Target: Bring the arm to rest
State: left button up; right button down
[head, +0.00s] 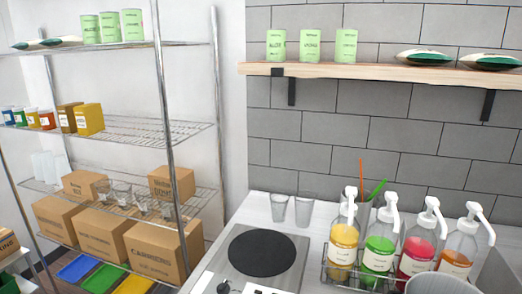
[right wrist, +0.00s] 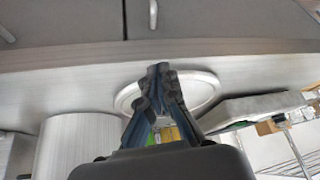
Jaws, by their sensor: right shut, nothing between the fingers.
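My right gripper (right wrist: 160,72) shows in the right wrist view. Its dark fingers meet at the tips and hold nothing. Behind the tips is a pale round plate-like shape (right wrist: 205,88) on a light grey surface (right wrist: 60,88); I cannot tell whether the fingers touch it. No gripper or arm shows in the head view. My left gripper is in neither view.
In the head view, a counter holds a black round hotplate (head: 262,252), two clear cups (head: 279,208) and a rack of pump bottles (head: 380,250). A wire shelf (head: 150,133) with boxes stands left. A wooden wall shelf (head: 380,73) holds green cans.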

jog(key=s+f+n+g, duration=0.1)
jog(key=s+f+g, duration=0.1)
jog(key=s, duration=0.4)
notch_tip(320, 180, down, 34)
jog(key=s+g+b, duration=0.1)
jog(key=s+b, duration=0.1)
jog(key=b, duration=0.4)
jog(key=s+d+f+g+b, duration=0.1)
jog(key=s+d+f+b, duration=0.1)
jog(key=s+f, duration=1.4)
jog(key=shift+d+f+n+g+h+b, duration=0.3)
jog(key=shift+f+n+b, duration=0.1)
jog(key=shift+f+b, duration=0.35)
